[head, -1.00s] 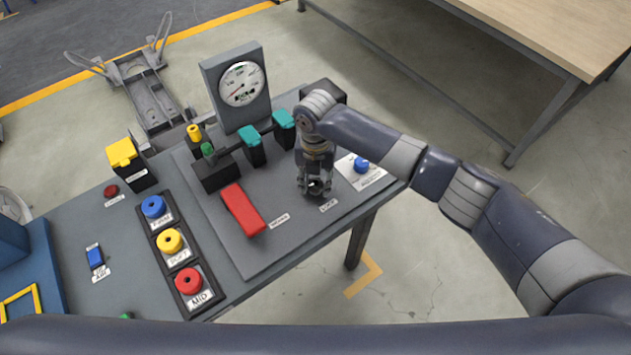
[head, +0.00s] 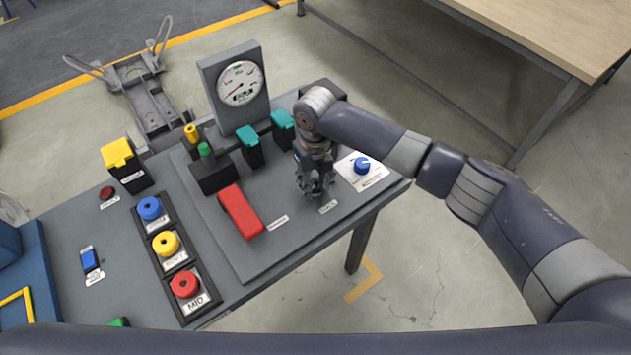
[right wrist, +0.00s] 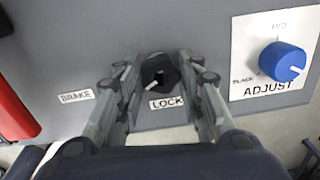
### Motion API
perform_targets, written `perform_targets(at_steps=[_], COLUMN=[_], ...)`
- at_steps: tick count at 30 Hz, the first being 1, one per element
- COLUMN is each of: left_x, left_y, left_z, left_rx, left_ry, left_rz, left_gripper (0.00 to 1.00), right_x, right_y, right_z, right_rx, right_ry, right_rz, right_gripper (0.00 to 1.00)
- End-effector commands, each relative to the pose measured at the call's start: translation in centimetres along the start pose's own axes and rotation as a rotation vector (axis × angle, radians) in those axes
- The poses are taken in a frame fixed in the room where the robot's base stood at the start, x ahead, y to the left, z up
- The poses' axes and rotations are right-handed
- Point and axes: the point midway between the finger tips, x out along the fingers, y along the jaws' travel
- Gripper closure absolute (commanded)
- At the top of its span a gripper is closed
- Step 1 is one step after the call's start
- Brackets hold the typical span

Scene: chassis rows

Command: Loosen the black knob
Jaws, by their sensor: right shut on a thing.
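The black knob (right wrist: 160,71), with a white pointer mark toward the lower left, sits on the grey panel above a LOCK label (right wrist: 167,103). My right gripper (right wrist: 158,66) comes down over it, with one finger on each side, shut on the knob. In the head view the right gripper (head: 315,188) hides most of the knob. The LOCK label (head: 328,206) shows just beside it. My left gripper is not in view.
A blue ADJUST knob (head: 362,165) stands close to the right of the gripper. A red BRAKE lever (head: 240,211) lies to the left. Teal-topped switches (head: 249,146) and a round gauge (head: 240,82) stand behind. The floor in front of the panel is clear.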

Motion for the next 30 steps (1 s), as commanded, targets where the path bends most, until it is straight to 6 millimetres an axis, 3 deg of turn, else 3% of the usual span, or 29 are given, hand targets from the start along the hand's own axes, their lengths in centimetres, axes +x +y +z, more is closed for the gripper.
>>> perform_targets(at_steps=[13, 14, 16, 17, 30], left_x=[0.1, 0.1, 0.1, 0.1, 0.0], left_y=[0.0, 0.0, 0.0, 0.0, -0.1], left_z=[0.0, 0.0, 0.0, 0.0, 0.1], left_rx=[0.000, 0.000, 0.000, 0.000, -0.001], left_ry=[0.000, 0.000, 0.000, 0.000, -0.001], left_rz=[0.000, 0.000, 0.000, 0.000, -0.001], left_gripper=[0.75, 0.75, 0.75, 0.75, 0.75], right_x=[0.6, 0.6, 0.6, 0.5, -0.8], right_y=[0.1, 0.1, 0.1, 0.1, 0.0], right_z=[-0.5, -0.5, -0.5, -0.4, -0.1], right_rx=[-0.012, -0.012, -0.011, -0.011, -0.010], right_ry=[0.013, 0.014, 0.013, 0.012, 0.003], right_rz=[0.001, 0.001, 0.001, 0.001, 0.000], right_gripper=[0.89, 0.63, 0.47, 0.45, 0.45])
